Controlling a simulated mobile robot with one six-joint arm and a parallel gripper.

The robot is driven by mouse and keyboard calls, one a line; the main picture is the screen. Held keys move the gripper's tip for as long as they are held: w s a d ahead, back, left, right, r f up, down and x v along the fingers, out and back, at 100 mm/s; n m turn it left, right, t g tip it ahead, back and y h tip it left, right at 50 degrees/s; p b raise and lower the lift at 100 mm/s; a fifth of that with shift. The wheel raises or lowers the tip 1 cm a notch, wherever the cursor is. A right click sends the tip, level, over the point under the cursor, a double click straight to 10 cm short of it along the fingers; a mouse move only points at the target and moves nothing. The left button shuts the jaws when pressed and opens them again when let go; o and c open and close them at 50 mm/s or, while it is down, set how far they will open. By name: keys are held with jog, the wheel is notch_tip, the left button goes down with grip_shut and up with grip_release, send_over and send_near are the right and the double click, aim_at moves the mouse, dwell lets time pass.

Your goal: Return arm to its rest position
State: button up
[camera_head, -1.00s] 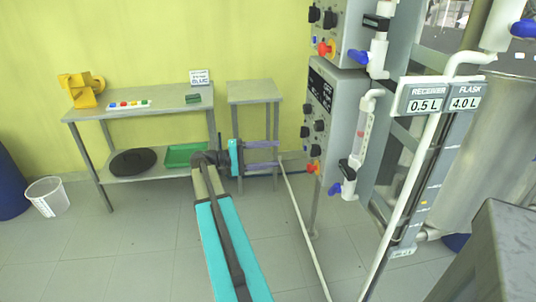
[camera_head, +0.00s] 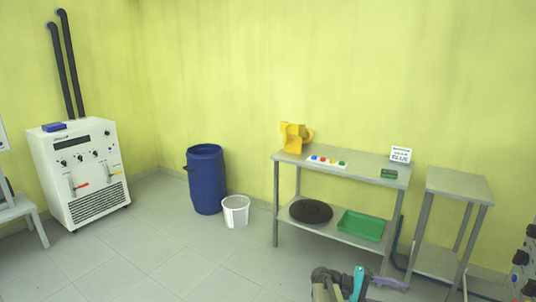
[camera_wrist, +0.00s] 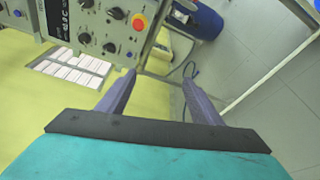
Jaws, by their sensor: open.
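My gripper (camera_head: 400,284) shows at the bottom edge of the head view, with its turquoise body and purple fingers pointing right. Most of my arm is cut off below the frame. In the wrist view my gripper (camera_wrist: 159,78) has its two purple fingers spread apart. Nothing sits between the fingers. A grey control panel (camera_wrist: 92,22) with black knobs and an orange-red button lies beyond the fingertips, apart from them.
A blue barrel (camera_head: 206,180), white bucket (camera_head: 235,211) and white machine (camera_head: 82,170) stand left. Open floor lies in front.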

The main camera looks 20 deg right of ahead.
jog(key=s+a+f+n+t+y, duration=0.2)
jog(key=s+a+f+n, duration=0.1)
jog(key=a+f, duration=0.85)
jog(key=s+a+f+n+t+y, duration=0.15)
jog(key=s+a+f, duration=0.25)
jog(key=a+f, duration=0.75)
jog(key=s+a+f+y, duration=0.5)
jog(key=a+f, duration=0.1)
jog(key=a, duration=0.4)
jog(key=s+a+f+y, duration=0.5)
jog(key=a+f, duration=0.2)
jog(key=a, duration=0.4)
jog(key=shift+a+f+t, duration=0.15)
jog(key=shift+a+t, duration=0.05)
jog(key=shift+t, duration=0.25)
jog(key=shift+m+y, duration=0.25)
